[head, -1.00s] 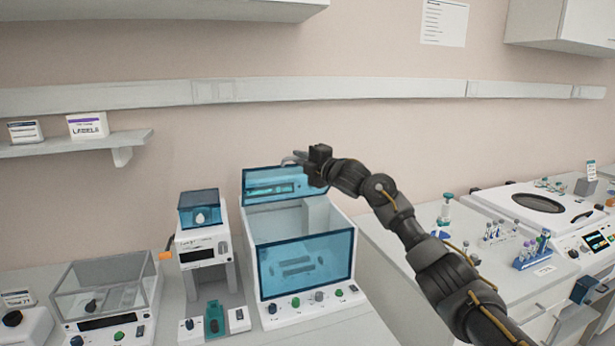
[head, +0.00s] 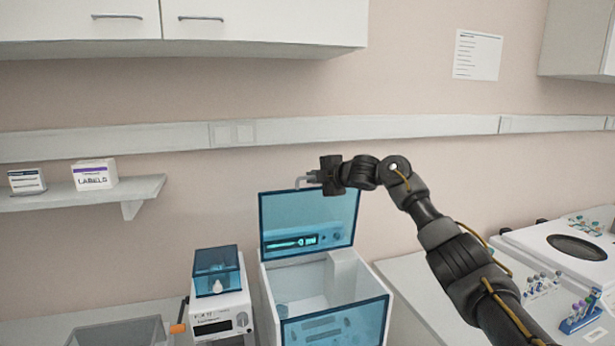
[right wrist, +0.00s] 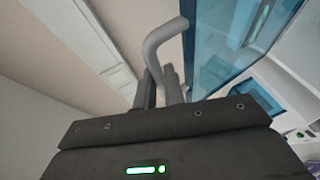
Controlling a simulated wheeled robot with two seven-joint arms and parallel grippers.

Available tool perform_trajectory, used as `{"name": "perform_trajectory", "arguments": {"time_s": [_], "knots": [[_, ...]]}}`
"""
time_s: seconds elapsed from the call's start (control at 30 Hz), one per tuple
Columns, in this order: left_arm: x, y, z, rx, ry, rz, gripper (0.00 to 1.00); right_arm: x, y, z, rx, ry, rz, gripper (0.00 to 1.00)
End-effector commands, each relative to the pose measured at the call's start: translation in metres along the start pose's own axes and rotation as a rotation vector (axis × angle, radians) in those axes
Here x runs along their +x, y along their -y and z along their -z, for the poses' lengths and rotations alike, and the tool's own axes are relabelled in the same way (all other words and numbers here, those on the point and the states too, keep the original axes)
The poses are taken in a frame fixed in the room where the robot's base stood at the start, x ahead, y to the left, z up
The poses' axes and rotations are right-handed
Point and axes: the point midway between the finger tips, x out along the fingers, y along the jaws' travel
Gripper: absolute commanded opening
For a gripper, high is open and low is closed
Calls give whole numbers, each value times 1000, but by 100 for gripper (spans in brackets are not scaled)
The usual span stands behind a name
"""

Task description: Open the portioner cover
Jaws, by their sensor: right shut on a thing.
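The portioner (head: 342,270) is a white box with a blue see-through front panel (head: 340,325). Its blue see-through cover (head: 290,215) stands raised at the back, close to upright, and the white inside shows below it. My right gripper (head: 313,178) is at the cover's top edge, shut on the grey cover handle (head: 299,183). In the right wrist view the bent handle (right wrist: 160,42) comes out from between the fingers of the gripper (right wrist: 160,85), with the blue cover (right wrist: 225,45) beside it. My left gripper is not in view.
A smaller device with a blue top (head: 217,270) stands left of the portioner. A shelf (head: 85,203) with label boxes and an upper cabinet (head: 260,20) are on the wall. Tube racks (head: 578,320) and a white machine (head: 545,250) stand at the right.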

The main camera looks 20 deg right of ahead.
Motion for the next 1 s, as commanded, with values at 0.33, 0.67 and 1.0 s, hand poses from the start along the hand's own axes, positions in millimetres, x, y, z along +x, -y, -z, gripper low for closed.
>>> {"name": "perform_trajectory", "arguments": {"time_s": [0.33,0.67,1.0], "knots": [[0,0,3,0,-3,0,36,4,2,1,1,0,10,0],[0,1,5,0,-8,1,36,3,2,1,1,-1,8,32],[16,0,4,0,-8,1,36,-17,5,-2,-1,0,3,32]]}}
